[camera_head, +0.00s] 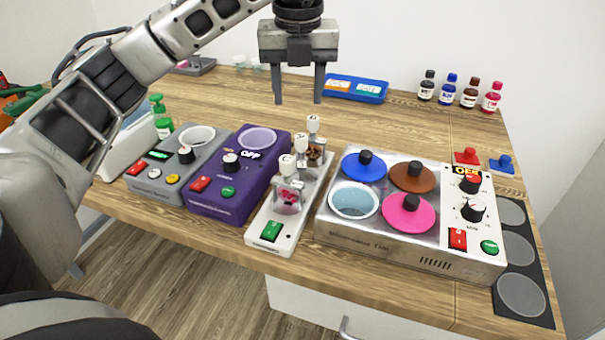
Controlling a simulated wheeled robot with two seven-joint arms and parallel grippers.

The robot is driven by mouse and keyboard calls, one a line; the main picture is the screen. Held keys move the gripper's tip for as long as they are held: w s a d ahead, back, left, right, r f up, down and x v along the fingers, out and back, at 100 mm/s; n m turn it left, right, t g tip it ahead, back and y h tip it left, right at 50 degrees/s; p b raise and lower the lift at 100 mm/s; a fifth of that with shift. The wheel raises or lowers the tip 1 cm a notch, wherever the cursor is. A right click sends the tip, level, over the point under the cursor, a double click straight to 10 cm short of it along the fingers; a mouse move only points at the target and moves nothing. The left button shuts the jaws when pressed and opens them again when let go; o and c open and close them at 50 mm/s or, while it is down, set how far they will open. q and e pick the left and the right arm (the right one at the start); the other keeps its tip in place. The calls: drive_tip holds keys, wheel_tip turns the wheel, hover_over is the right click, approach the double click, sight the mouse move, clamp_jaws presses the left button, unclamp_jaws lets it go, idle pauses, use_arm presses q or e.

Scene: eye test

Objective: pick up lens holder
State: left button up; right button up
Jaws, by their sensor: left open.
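My left gripper (298,98) hangs from the top centre with its two fingers apart, pointing down. It is empty and appears above the table, behind the white rack. Several white-topped upright pieces stand in the narrow white rack (262,222) at the middle of the table. They look like the lens holders; the front one (288,188) has a clear lower part with pink in it. Another (314,148) stands at the back of the rack with a brown part below its top. I cannot tell which piece the task names. My right gripper is out of view.
A purple device (230,199) and a grey device (160,183) stand left of the rack. A metal water bath (336,232) with coloured lids stands right. A blue tray (372,98) and small bottles (448,90) are at the back. Bare wood lies behind the water bath.

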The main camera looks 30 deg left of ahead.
sight(301, 137)
use_arm(q)
drive_tip(key=f, duration=0.6)
drive_tip(key=shift+w+a+f, duration=0.15)
drive_tip(key=shift+w+f, duration=0.05)
drive_tip(key=shift+w, duration=0.1)
drive_tip(key=f, duration=0.2)
drive_tip(key=f+p, duration=0.1)
drive_tip(key=f, duration=0.1)
drive_tip(key=shift+d+f, duration=0.1)
drive_tip(key=shift+d, duration=0.2)
drive_tip(key=shift+f, duration=0.6)
clamp_jaws()
